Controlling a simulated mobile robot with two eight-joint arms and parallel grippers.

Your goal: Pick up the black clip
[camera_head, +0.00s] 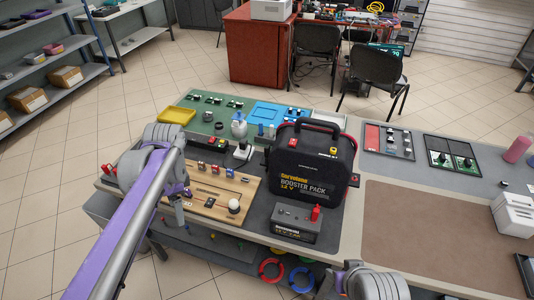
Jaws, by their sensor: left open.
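My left gripper (179,212) is open, pointing down over the left part of the wooden board (222,212). No object shows between its fingers. I cannot clearly single out a black clip; small dark parts lie on the board, partly hidden by my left arm. The black booster pack (310,165) stands upright right of the board. A small dark battery (294,224) with a red clip (315,213) sits in front of it. My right gripper (362,284) is only partly in view at the bottom edge, and its fingers do not show clearly.
A green mat (222,101) with small parts, a yellow tray (177,115) and a blue tray (266,114) lie at the back. A brown mat (440,235) at right is mostly bare. White boxes (513,214) stand at the right edge. Coloured rings (270,268) lie below the table.

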